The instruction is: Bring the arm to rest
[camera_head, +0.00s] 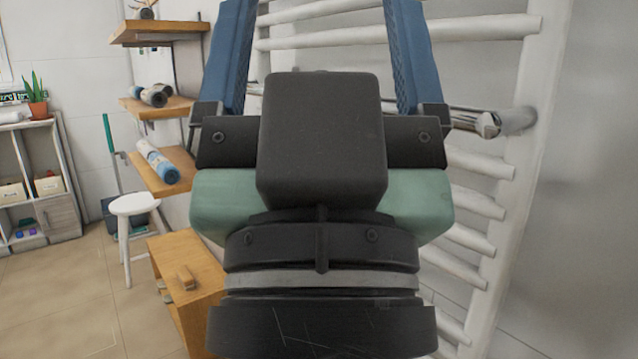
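My gripper (320,40) fills the middle of the head view, pointing up and away from the camera. Its two blue fingers stand wide apart, and their tips are cut off by the top edge. I see nothing held between them, only white rungs behind. The dark gripper body and wrist hide much of what lies beyond. I cannot tell how far the gripper is from the rungs.
A white rung rack (545,80) with a chrome bar (485,122) stands behind and right. Wooden shelves (165,108) with rolled mats, a white stool (135,204), a wooden box (200,262) and a grey shelf unit (62,190) are left. Tiled floor (60,300) is open lower left.

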